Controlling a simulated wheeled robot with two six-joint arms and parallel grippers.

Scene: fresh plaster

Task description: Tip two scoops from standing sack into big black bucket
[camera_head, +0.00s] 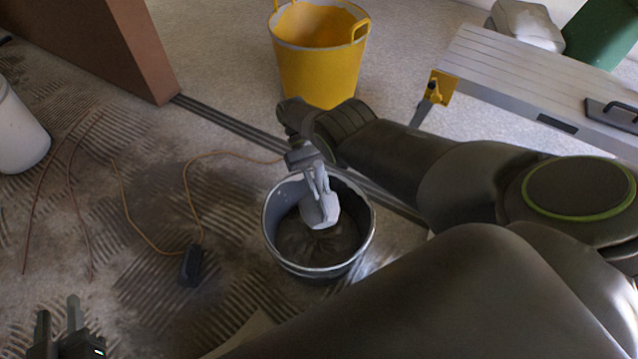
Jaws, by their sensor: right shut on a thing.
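The big black bucket (282,257) stands on the floor in the middle, with a pale rim and dark grey contents. My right gripper (306,162) is above its back rim, shut on a light grey scoop (321,210). The scoop hangs tilted downward over the bucket's opening; whether it holds powder I cannot tell. My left gripper (60,330) is at the bottom left corner, open and empty, far from the bucket. No standing sack is clearly seen; my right arm hides much of the lower right.
A yellow tub (318,72) stands behind the bucket. A grey workbench (540,85) is at the upper right, a pale bag-like thing (526,25) beyond it. A white bucket (18,130) is at the left edge. An orange cable (186,185) with a black box (192,266) lies left of the bucket.

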